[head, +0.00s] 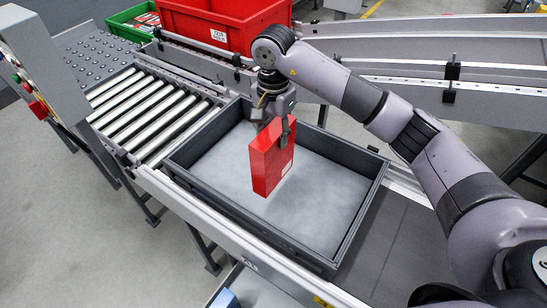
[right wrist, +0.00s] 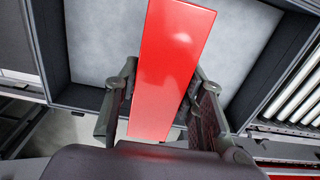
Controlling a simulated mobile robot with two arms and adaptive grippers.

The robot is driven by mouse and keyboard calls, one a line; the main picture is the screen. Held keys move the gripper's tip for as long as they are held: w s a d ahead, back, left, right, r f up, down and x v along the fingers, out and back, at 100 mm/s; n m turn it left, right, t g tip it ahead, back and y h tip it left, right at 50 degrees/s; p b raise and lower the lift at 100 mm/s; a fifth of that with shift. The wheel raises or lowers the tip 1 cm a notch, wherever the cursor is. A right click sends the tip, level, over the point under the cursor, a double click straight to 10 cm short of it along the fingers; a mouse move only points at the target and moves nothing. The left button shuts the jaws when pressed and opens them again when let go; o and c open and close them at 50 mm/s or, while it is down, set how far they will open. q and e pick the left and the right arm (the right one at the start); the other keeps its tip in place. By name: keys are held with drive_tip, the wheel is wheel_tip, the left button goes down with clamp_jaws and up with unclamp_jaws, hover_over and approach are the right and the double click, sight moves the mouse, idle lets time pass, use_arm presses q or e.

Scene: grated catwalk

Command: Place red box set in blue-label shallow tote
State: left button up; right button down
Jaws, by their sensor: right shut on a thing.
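My right gripper (head: 273,118) is shut on the red box set (head: 268,160), a thin upright red box with a small white patch low on one face. It hangs, slightly tilted, over a shallow dark grey tote (head: 338,245) with a pale, empty-looking floor. I cannot tell whether its bottom edge touches the floor. In the right wrist view the red box set (right wrist: 170,60) is between the two fingers, with the tote (right wrist: 85,95) behind it. No blue label shows on the tote's visible walls. My left gripper is not in view.
The tote stands on a conveyor with bare rollers (head: 150,110) to its left. A red tote (head: 215,25) with a white label and a green tote (head: 130,22) stand behind. A control post (head: 45,55) is at the left. A small blue thing (head: 225,298) shows at the bottom edge.

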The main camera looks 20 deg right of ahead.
wheel_tip(320, 180, down, 9)
drive_tip(key=shift+w+f+p, duration=0.1)
drive_tip(key=shift+f+p, duration=0.1)
drive_tip(key=shift+p, duration=0.9)
drive_tip(key=shift+f, duration=0.4)
drive_tip(key=shift+f, duration=0.15)
drive_tip(key=c, duration=1)
unclamp_jaws()
drive_tip(key=shift+c, duration=0.2)
